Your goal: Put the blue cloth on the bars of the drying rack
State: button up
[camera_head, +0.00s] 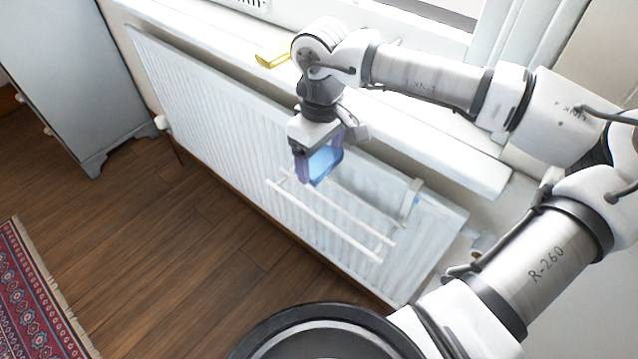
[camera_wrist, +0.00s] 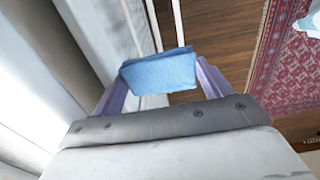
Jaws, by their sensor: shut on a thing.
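The blue cloth (camera_head: 322,164) is a small folded piece held between the purple fingers of my gripper (camera_head: 320,172). In the wrist view the cloth (camera_wrist: 158,72) spans the gap between both fingers of my gripper (camera_wrist: 160,85). The drying rack (camera_head: 330,223) has white bars and hangs on the front of the radiator, with a bracket over its top edge. My gripper is above the rack's left end in the head view. The cloth appears apart from the bars, though the exact height is hard to tell. Two pale bars (camera_wrist: 178,30) show beyond the cloth in the wrist view.
The white radiator (camera_head: 200,100) stands under a window sill (camera_head: 440,150), close behind my gripper. A yellow object (camera_head: 272,60) lies on the sill. A grey cabinet (camera_head: 75,75) stands at left. A patterned rug (camera_head: 35,290) lies on the wooden floor (camera_head: 170,250), which is otherwise clear.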

aim_at(320, 157)
notch_tip(320, 157, down, 9)
jog(key=shift+r, duration=0.2)
dwell(0.3)
jog(key=shift+f+b, duration=0.2)
jog(key=shift+b, duration=0.1)
jog(key=o, duration=0.8)
jog(key=shift+c, duration=0.2)
jog(key=shift+r, duration=0.15)
notch_tip(320, 157, up, 12)
jog(key=shift+r, duration=0.1)
